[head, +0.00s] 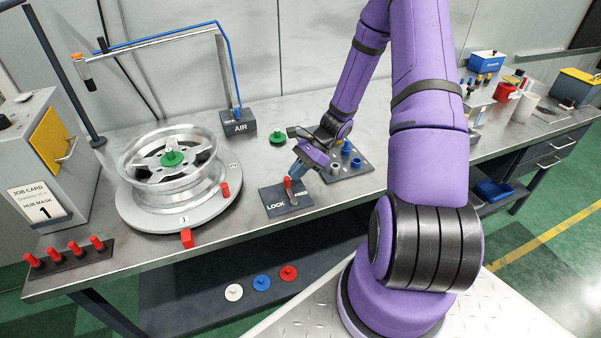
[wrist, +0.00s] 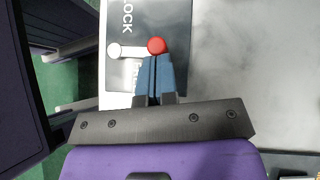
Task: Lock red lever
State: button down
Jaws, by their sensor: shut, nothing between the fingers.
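The red lever (head: 288,184) stands on a dark plate (head: 277,207) at the front of the bench, lettered LOCK on the left and FREE on the right. In the head view the lever stands between the two words. Nothing is between the fingers.
A wheel (head: 170,162) with a green hub piece sits on a round turntable (head: 135,208) to the left, with a red block (head: 187,238) at its front. A peg tray (head: 352,172) lies right of the plate. A green knob (head: 278,139) lies behind.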

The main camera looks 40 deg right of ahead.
jog(key=n+g, duration=0.1)
jog(key=w+a+n+g, duration=0.1)
jog(key=a+n+g, duration=0.1)
jog(key=shift+w+a+n, duration=0.1)
jog(key=shift+w+n, duration=0.15)
jog(key=shift+n, duration=0.15)
jog(key=a+n+g, duration=0.1)
jog(key=a+n+g+h, duration=0.1)
jog(key=n, duration=0.1)
jog(key=shift+w+g, duration=0.25)
jog(key=shift+g, duration=0.05)
jog(key=shift+a+n+g+h, duration=0.65)
jog(key=shift+n+g, duration=0.15)
jog(key=shift+n, duration=0.4)
jog(key=shift+a, duration=0.1)
